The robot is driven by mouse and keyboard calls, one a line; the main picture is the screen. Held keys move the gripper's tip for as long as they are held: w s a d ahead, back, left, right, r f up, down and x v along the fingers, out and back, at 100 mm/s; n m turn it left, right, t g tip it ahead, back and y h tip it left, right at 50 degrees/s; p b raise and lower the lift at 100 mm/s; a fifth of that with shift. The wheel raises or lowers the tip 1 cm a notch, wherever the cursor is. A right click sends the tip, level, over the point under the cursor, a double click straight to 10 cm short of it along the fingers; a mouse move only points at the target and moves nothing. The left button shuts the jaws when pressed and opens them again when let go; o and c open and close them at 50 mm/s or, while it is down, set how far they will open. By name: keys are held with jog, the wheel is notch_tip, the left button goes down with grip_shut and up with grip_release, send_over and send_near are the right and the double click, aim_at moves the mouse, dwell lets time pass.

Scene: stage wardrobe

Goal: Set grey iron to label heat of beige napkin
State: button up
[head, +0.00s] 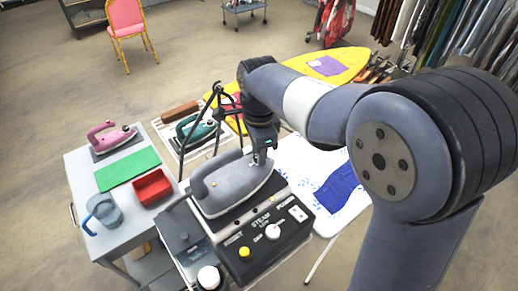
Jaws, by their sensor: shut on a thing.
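The grey iron (236,187) rests on the black and white steam station (262,247), its nose toward the upper right. My gripper (260,158) points down at the nose end of the iron. It is shut on a small knob-like part there, mostly hidden by the fingers. The dial's marks and setting are too small to read. No beige napkin or heat label can be made out. A purple cloth (325,66) lies on the yellow ironing board (350,55), and a blue cloth (338,188) lies on the white patterned board (296,158).
The grey cart (82,170) at left holds a pink iron (112,138), a green mat (127,170), a red tray (152,187) and a grey-blue jug (103,212). A teal iron (192,130) stands behind the grey one. A thin dark frame rises close to my gripper.

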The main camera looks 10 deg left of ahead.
dwell(0.4)
jog(key=o, duration=1)
jog(key=shift+c, duration=0.2)
notch_tip(320, 180, up, 11)
jog(key=b, duration=0.1)
jog(key=shift+f, duration=0.15)
notch_tip(320, 180, down, 11)
jog(key=shift+r+p, duration=0.1)
jog(key=shift+p, duration=0.45)
